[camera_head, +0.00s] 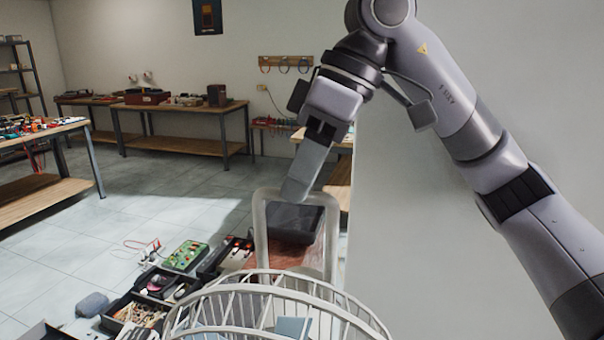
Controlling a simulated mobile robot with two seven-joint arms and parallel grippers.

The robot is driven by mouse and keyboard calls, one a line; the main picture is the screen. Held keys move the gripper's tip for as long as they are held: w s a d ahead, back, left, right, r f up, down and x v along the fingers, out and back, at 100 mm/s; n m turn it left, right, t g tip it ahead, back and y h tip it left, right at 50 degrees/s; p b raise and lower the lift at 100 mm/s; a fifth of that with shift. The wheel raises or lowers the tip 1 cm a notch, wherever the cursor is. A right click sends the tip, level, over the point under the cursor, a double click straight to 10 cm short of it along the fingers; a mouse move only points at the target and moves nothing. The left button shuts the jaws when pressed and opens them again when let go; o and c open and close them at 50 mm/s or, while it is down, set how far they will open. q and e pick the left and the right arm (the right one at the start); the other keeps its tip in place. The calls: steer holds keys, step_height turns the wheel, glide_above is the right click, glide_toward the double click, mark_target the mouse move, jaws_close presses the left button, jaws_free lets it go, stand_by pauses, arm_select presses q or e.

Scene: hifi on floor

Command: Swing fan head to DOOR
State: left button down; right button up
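The fan head is a pale wire cage (276,290) at the bottom of the view, cut off by the lower edge. A light, rounded loop (262,240) like a handle or frame stands up behind the cage. My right gripper (296,190) points down, its fingertips overlapping the top bar of this loop. I see the fingers edge-on, so I cannot tell whether they are open or shut, or touching the bar. My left gripper is out of view. No door can be made out.
Open boxes of parts (140,312), a green circuit board (186,255) and a dark device (294,223) lie behind the fan. Workbenches (185,142) stand along the far wall. A plain wall (430,250) closes the right side. The tiled floor (110,225) at left is mostly clear.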

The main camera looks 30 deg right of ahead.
steer(key=o, duration=0.3)
steer(key=shift+o, duration=0.2)
steer(key=w+p+v, duration=0.1)
steer(key=v, duration=0.6)
steer(key=shift+s, duration=0.55)
steer(key=shift+r, duration=0.1)
